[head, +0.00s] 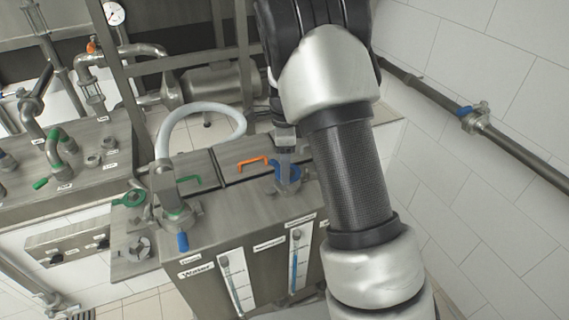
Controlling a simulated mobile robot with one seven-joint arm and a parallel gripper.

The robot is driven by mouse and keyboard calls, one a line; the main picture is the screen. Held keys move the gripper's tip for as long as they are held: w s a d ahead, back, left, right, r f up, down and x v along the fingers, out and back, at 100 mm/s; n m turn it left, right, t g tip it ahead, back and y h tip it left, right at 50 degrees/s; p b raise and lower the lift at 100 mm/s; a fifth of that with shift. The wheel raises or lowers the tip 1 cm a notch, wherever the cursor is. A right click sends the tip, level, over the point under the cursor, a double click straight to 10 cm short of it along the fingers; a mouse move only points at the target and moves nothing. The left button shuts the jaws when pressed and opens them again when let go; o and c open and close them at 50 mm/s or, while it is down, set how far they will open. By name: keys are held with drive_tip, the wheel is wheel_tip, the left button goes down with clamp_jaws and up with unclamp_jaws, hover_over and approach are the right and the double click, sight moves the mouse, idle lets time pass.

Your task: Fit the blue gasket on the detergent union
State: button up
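A steel union (290,188) stands on top of the steel tank, at its right end. Blue shows around its top (281,172), partly hidden behind my gripper; I cannot tell whether this is the blue gasket or a blue part of the union. My gripper (286,158) points down right over the union, its fingers close to or touching the blue part. The fingers are small and blurred, so I cannot tell whether they are open, shut or holding something.
A steel fitting (180,215) with a blue lever (183,242) and a white hose (205,108) stand on the left. A white tiled wall (470,190) with a pipe (525,155) lies right of my arm.

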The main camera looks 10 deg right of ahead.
drive_tip(key=shift+f+b, duration=0.8)
drive_tip(key=shift+f, duration=0.8)
drive_tip(key=o, duration=1.1)
wheel_tip(320, 180, up, 22)
drive_tip(key=p, duration=0.6)
drive_tip(key=shift+r, duration=0.2)
